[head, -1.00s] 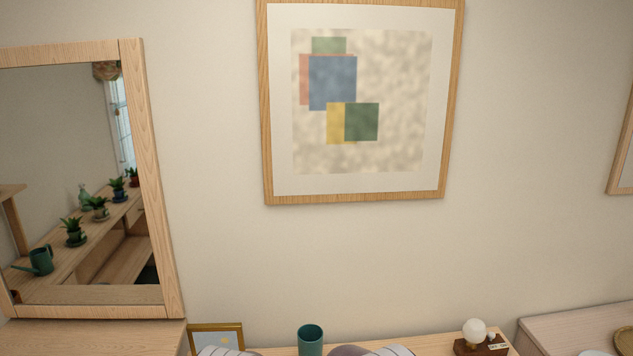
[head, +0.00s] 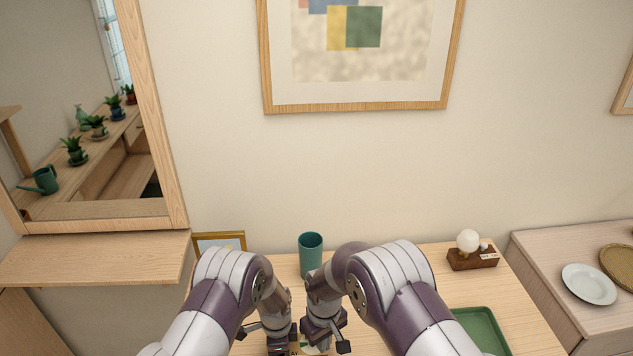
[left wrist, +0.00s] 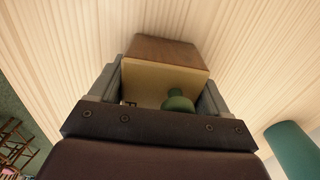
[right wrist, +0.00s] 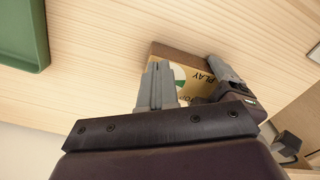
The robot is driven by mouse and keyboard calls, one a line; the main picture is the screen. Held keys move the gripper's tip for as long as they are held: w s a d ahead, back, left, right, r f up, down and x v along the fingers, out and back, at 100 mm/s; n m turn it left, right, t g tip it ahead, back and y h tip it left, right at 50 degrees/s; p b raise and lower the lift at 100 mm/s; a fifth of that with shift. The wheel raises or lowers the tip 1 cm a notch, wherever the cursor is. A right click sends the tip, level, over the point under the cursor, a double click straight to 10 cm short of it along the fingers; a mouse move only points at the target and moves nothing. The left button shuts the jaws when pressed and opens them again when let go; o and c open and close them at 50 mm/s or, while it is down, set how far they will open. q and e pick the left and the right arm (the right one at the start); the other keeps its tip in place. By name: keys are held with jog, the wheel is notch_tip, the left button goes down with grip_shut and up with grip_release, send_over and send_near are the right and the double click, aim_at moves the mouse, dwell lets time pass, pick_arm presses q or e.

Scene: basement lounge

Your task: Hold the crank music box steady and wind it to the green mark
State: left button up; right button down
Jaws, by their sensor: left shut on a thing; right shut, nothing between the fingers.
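The music box (left wrist: 165,52) is a brown wooden block with a cream face in the left wrist view. A round green knob (left wrist: 180,101) shows in front of that face. My left gripper (left wrist: 163,75) is shut on the box, one finger on each side. The right wrist view shows the box's yellow face (right wrist: 198,88) with PLAY lettering and a white dial with a green sector (right wrist: 180,76). My right gripper (right wrist: 158,70) is shut and empty, its fingers in front of the face; contact cannot be told. In the head view my arms hide most of the box.
A teal cup (head: 311,256) stands behind the grippers, near a gold picture frame (head: 219,243). A wooden block with a white bulb (head: 470,257) is at the back right. A green tray (head: 482,330) lies to the right. Table between cup and bulb is clear.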

jog(key=shift+w+d, duration=0.5)
jog(key=shift+w, duration=0.05)
jog(key=shift+w, duration=0.1)
jog(key=shift+d, duration=0.1)
notch_tip(320, 180, up, 6)
jog(key=shift+s+d, duration=0.25)
jog(key=shift+d, duration=0.05)
dwell(0.5)
